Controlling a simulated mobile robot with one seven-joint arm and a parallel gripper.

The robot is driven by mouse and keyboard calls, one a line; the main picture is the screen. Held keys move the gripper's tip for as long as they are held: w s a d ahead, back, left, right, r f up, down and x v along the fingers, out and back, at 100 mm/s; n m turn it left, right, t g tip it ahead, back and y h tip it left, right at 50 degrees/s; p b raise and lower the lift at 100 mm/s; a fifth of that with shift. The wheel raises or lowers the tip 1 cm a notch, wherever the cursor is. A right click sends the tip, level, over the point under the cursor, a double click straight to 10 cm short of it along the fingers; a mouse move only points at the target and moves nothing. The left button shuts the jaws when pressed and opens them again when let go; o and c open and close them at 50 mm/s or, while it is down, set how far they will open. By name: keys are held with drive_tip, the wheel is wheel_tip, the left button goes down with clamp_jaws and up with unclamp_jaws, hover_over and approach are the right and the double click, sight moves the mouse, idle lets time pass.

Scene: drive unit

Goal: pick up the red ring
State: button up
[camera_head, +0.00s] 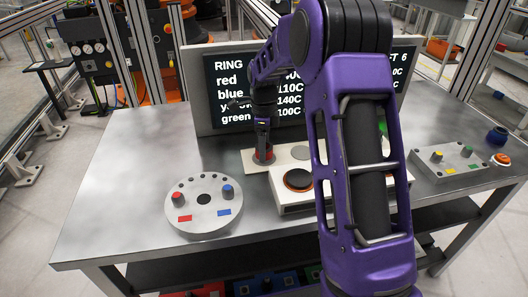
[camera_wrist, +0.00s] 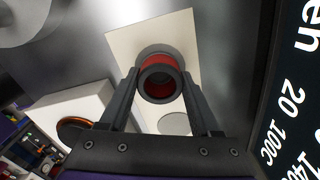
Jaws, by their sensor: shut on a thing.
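The red ring (camera_head: 264,156) stands on or just above a cream plate (camera_head: 250,169) in front of the sign board; the head view does not show whether it touches the plate. In the wrist view the red ring (camera_wrist: 177,64) has a dark rim and an open hole, and sits between both fingers. My gripper (camera_head: 263,148) comes down from above and is shut on the ring. In the wrist view my gripper (camera_wrist: 160,78) has one finger against each side of it. The cream plate also shows in the wrist view (camera_wrist: 127,43).
A white box (camera_head: 310,205) with a dark, orange-rimmed disc stands right of the plate. A round grey unit (camera_head: 204,217) with knobs is at left. The sign board (camera_head: 200,100) rises close behind. A knobbed panel (camera_head: 455,162) is at right. The table's left side is clear.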

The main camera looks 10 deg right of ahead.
clamp_jaws()
wheel_tip(320, 180, up, 13)
drive_tip(key=p, duration=0.4)
drive_tip(key=shift+p, duration=0.3)
